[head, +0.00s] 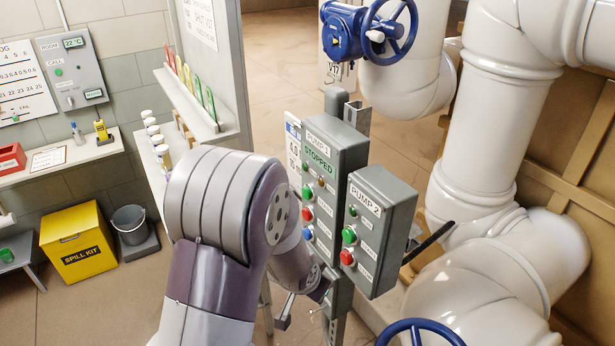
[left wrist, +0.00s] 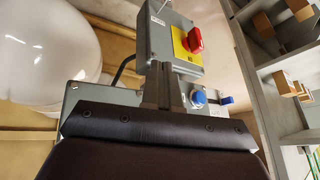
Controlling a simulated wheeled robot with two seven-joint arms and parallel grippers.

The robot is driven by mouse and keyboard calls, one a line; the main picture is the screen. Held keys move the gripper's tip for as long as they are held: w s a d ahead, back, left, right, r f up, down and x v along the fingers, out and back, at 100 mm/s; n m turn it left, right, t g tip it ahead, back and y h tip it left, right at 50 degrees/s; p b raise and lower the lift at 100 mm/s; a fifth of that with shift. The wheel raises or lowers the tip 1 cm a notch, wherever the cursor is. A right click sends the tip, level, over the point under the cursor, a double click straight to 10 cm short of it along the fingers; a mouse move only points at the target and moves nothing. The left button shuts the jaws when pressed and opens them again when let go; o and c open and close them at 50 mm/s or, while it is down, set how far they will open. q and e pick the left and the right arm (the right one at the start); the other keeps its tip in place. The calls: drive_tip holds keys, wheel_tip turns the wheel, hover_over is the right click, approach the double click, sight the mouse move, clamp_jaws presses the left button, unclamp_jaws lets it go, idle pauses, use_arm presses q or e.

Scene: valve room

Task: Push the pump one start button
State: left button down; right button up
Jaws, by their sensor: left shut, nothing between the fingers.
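The grey pump one panel (head: 335,160) stands upright at the centre of the head view, with a green "STOPPED" display. Its front carries a green button (head: 306,192), a red button (head: 307,214) and a blue button (head: 308,233), in that order downward. My left arm reaches in front of the panel's lower part. My left gripper (head: 318,286) is mostly hidden behind its wrist, low by the panel. In the left wrist view its fingers (left wrist: 166,86) are shut and empty. They overlap grey boxes there, with a blue button (left wrist: 199,98) just right of them. My right gripper is not seen.
The pump two panel (head: 380,230) stands close on the right, with its own green and red buttons. A red switch on yellow (left wrist: 193,41) shows in the left wrist view. A shelf (head: 185,105) stands left.

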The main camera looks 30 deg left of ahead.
sight(307, 193)
use_arm(q)
drive_tip(key=a+r+m+t+y+p, duration=0.1)
drive_tip(key=a+r+t+y+p, duration=0.1)
drive_tip(key=a+r+t+p, duration=0.3)
drive_tip(key=w+a+r+m+t+y+p, duration=0.1)
drive_tip(key=a+r+t+p, duration=0.3)
drive_tip(key=a, duration=0.6)
wheel_tip(307, 193, up, 2)
drive_tip(key=shift+w+a+t+y+p, duration=0.15)
drive_tip(key=shift+a+t+y+p, duration=0.05)
drive_tip(key=shift+t+y+p, duration=0.25)
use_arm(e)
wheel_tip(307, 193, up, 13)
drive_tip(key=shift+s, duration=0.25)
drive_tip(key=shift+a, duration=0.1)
use_arm(q)
drive_tip(key=w+d+b, duration=0.1)
drive_tip(key=w+d, duration=0.3)
drive_tip(key=w, duration=0.4)
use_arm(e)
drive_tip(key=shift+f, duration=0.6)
use_arm(q)
drive_tip(key=shift+d, duration=0.1)
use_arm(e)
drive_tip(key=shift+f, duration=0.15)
